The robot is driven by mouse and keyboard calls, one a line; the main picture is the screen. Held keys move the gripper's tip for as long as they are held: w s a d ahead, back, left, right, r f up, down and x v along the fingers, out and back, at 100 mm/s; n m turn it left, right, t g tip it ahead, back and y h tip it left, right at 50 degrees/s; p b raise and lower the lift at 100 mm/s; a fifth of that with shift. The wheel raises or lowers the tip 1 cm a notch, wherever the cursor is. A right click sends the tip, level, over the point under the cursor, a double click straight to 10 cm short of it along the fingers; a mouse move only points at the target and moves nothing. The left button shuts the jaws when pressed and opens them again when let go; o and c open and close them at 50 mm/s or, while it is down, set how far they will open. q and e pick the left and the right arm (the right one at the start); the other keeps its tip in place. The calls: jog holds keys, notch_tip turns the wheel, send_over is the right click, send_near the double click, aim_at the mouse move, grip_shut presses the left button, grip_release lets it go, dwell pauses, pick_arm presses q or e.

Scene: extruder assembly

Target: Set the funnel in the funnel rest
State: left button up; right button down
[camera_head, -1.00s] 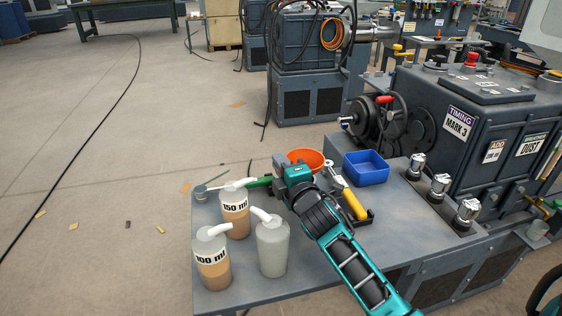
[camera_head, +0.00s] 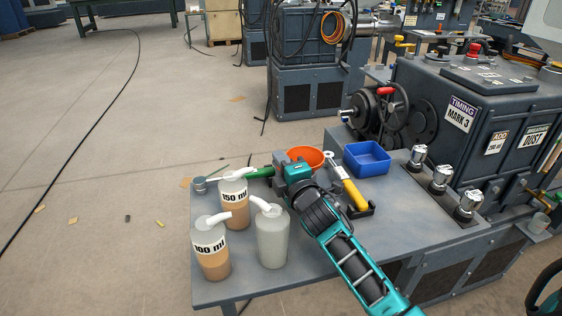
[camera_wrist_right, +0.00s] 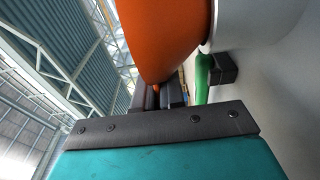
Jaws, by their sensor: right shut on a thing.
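The orange funnel (camera_head: 305,155) is over the far part of the grey table in the head view. My right gripper (camera_head: 281,163) is shut on it, at the funnel's near left side. In the right wrist view the funnel (camera_wrist_right: 165,35) fills the top middle, in front of my jaws (camera_wrist_right: 157,97). A pale rounded part (camera_wrist_right: 232,22) shows right beside the funnel there; I cannot tell whether it is the funnel rest. The rest is not clearly seen in the head view, and my gripper and arm hide the table below the funnel. My left gripper is out of view.
Bottles marked 150 ml (camera_head: 234,210) and 100 ml (camera_head: 212,258), and a grey bottle (camera_head: 272,245), stand at left. A green-handled tool (camera_head: 258,172) lies behind them. A yellow-handled tool (camera_head: 354,193) and blue bin (camera_head: 368,170) are right of the funnel.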

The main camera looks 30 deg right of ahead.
jog(key=shift+f, duration=0.3)
jog(key=shift+r, duration=0.1)
jog(key=c, duration=1.1)
grip_release()
jog(key=shift+c, duration=0.2)
jog(key=shift+s, duration=0.1)
jog(key=s, duration=0.7)
jog(key=s+a+p, duration=0.1)
jog(key=s, duration=0.3)
jog(key=shift+s+a, duration=0.1)
jog(key=shift+s, duration=0.75)
jog(key=shift+s+a, duration=0.1)
